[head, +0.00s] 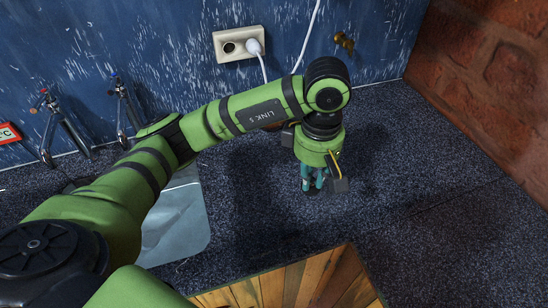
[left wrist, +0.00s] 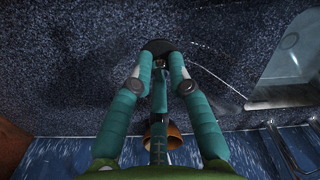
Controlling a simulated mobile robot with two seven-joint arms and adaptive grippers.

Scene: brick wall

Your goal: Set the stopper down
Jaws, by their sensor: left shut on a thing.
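My left gripper (head: 313,182) points down over the dark speckled countertop, right of the sink. In the left wrist view its teal fingers (left wrist: 160,66) are closed around a small dark, rounded piece, which I take to be the stopper (left wrist: 158,45). Only its top shows beyond the fingertips. In the head view the fingers and arm hide most of it. I cannot tell whether its underside touches the counter. My right gripper is in neither view.
The sink (head: 184,228) lies left of the gripper; taps (head: 62,125) stand behind it. A wall socket (head: 238,45) with a plug and a brass fixture (head: 344,42) are on the blue wall. A wooden surface (head: 300,283) is in front. The counter (head: 440,190) to the right is clear, up to a brick wall.

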